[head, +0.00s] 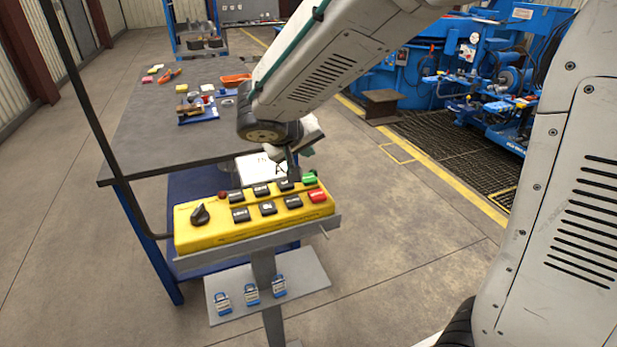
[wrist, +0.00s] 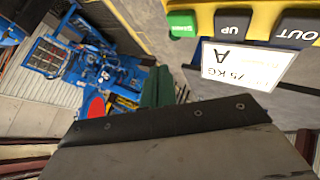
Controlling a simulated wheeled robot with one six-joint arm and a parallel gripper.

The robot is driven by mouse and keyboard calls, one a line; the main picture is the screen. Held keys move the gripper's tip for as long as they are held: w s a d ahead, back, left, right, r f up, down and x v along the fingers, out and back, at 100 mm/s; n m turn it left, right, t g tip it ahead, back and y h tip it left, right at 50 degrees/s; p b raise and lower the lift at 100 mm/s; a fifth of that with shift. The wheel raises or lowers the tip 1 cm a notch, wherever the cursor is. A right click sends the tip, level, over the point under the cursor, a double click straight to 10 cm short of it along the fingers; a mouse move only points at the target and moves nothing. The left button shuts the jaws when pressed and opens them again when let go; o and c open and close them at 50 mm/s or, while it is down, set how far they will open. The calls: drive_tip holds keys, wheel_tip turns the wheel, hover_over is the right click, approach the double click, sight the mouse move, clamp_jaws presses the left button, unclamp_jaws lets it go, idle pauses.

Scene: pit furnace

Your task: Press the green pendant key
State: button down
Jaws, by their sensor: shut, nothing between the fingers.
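The yellow pendant box (head: 215,234) lies on a grey stand, with two rows of keys and a black rotary knob (head: 200,214) at its left end. The green key (head: 310,179) is at the far right corner, behind the red key (head: 318,196). In the wrist view the green key (wrist: 182,24) shows at the top, beside the black UP key (wrist: 235,24). My gripper (head: 293,174) is shut and empty, pointing down just left of the green key in the head view. I cannot tell whether it touches any key.
A white card marked 75 KG A (wrist: 238,66) is by the keys. Several blue padlocks (head: 251,291) lie on a lower shelf (head: 305,276). Behind is a grey-topped table (head: 140,135) with small parts. Blue machinery (head: 380,75) stands at the back right. The floor at right is open.

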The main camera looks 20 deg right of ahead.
sight(307, 180)
drive_tip(key=shift+f, duration=2.05)
idle(0.5)
drive_tip(key=shift+f, duration=0.4)
drive_tip(key=shift+f, duration=0.45)
idle(0.5)
drive_tip(key=shift+r, duration=0.9)
drive_tip(key=shift+r, duration=2.5)
